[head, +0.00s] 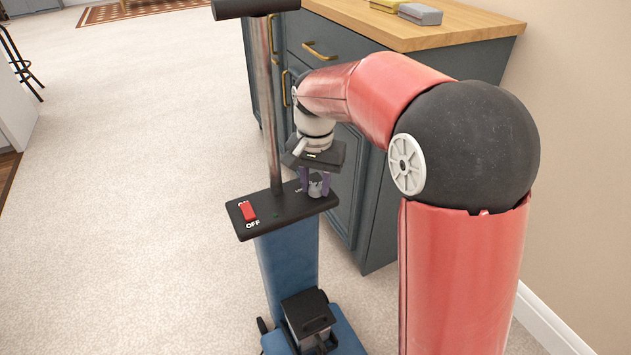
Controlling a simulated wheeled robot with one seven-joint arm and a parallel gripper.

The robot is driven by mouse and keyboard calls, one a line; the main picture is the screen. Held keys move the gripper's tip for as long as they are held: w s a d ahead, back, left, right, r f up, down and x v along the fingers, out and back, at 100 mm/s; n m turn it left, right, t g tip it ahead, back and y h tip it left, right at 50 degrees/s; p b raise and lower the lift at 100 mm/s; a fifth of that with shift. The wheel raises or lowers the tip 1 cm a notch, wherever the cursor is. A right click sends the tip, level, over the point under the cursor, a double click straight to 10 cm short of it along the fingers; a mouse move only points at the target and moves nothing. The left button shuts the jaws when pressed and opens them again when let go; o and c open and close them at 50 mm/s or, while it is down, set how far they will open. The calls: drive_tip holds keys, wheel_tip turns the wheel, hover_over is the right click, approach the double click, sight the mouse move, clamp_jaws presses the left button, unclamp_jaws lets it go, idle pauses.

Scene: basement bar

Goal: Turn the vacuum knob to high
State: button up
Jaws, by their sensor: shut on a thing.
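The vacuum (288,262) stands upright in the middle of the head view, with a blue body, a metal pole and a black control panel (282,213). A red switch (248,211) sits on the panel's left, between the ON and OFF marks. The vacuum knob (316,190) is a small grey part on the panel's right end. My gripper (314,190) points down over that end and is shut on the knob. Its fingers hide part of the knob, and I cannot read its setting.
A blue-grey cabinet (345,160) with a wooden top (420,30) stands close behind the vacuum and my arm. Yellow and grey blocks lie on the top. A wall is at the right. Carpeted floor (130,200) is clear at the left.

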sight(316, 187)
drive_tip(key=o, duration=1)
drive_tip(key=shift+r, duration=0.1)
wheel_tip(316, 187, up, 8)
drive_tip(key=shift+f+p, duration=0.15)
drive_tip(key=shift+p, duration=0.25)
drive_tip(key=s+d+r+n+t, duration=0.25)
drive_tip(key=s+d, duration=0.45)
drive_tip(key=s, duration=0.4)
drive_tip(key=s+d+f+t, duration=0.1)
drive_tip(key=s, duration=0.3)
drive_tip(key=s+d+f+n+t, duration=0.1)
drive_tip(key=s, duration=0.3)
drive_tip(key=s+d+f+n+t, duration=0.1)
drive_tip(key=s+d+f, duration=0.1)
drive_tip(key=s, duration=0.2)
drive_tip(key=shift+s, duration=0.25)
